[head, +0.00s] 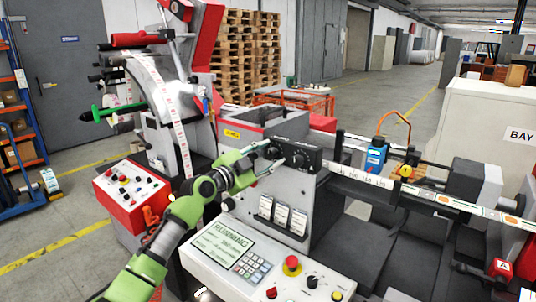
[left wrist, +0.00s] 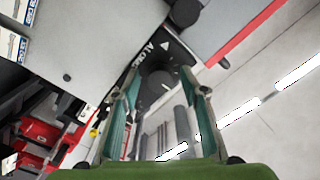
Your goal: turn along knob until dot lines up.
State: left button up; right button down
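My left gripper (head: 268,158) reaches the black knob panel (head: 309,157) on the grey machine housing. In the left wrist view its two green-sided fingers (left wrist: 165,78) are apart. A dark round knob (left wrist: 158,82) shows between the fingertips, beside white lettering that seems to read "ALONG" and a white triangle mark. Neither finger clearly touches the knob. A second dark knob (left wrist: 185,11) is at the top of that view. In the head view the gripper partly covers the knob it faces; another knob (head: 299,160) is to its right. I cannot make out a dot. My right gripper is not in view.
A console (head: 232,247) with a "RUNNING" screen, keypad and red button stands below my left arm. A red button box (head: 130,190) is at left. The label web (head: 365,180) runs right from the housing. Label cards (head: 281,216) hang below the knob panel.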

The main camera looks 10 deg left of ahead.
pick_arm(q)
jog(key=c, duration=1.1)
